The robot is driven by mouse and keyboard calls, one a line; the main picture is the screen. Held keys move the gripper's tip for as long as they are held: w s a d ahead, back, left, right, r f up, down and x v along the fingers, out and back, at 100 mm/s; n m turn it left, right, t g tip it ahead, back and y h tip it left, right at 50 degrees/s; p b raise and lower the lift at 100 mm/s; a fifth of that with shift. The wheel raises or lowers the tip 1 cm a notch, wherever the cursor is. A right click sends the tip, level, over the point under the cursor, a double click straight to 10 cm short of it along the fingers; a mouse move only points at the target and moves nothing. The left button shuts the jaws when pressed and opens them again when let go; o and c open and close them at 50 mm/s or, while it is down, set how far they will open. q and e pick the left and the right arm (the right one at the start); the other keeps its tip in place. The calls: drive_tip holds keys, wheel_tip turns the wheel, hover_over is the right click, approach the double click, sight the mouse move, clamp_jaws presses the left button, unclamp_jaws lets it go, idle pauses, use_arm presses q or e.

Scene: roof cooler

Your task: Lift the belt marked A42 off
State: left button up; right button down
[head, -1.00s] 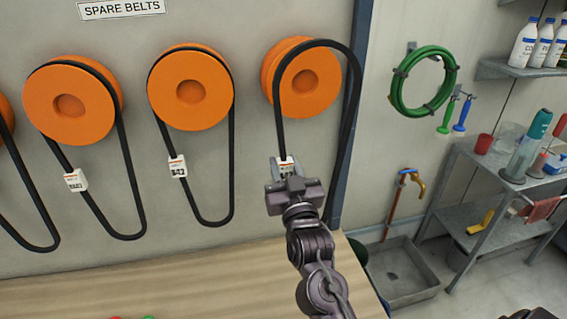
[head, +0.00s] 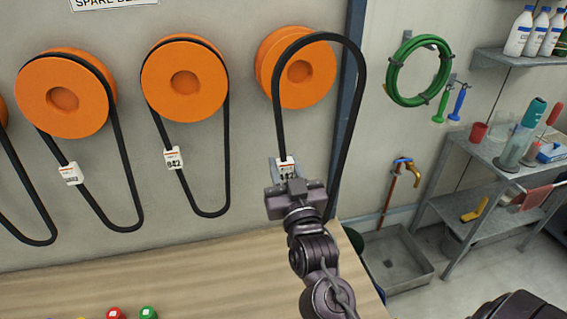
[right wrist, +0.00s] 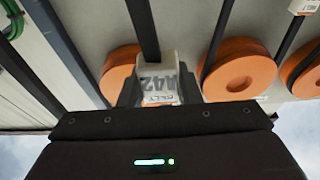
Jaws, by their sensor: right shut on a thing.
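The belt marked A42 (head: 352,110) is a black loop with a white tag (head: 285,169). The tag shows larger in the right wrist view (right wrist: 157,84). My right gripper (head: 287,180) is shut on the belt at its tag, low on the left strand. The top of the loop passes in front of the rightmost orange pulley (head: 318,85) and arches out to its right, so it looks clear of the rim; I cannot tell the gap. My left gripper is not in view.
More orange pulleys with hanging, tagged belts (head: 185,82) line the wall to the left. A wooden bench (head: 190,275) runs below, with small coloured knobs (head: 115,313) at its front. A metal shelf unit (head: 490,150) is farther right.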

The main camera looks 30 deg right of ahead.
drive_tip(key=shift+s+a+r, duration=0.1)
drive_tip(key=shift+s+a, duration=0.1)
drive_tip(key=shift+s, duration=0.65)
drive_tip(key=shift+s+a+r, duration=0.1)
drive_tip(key=shift+s+a, duration=0.1)
drive_tip(key=shift+s, duration=0.7)
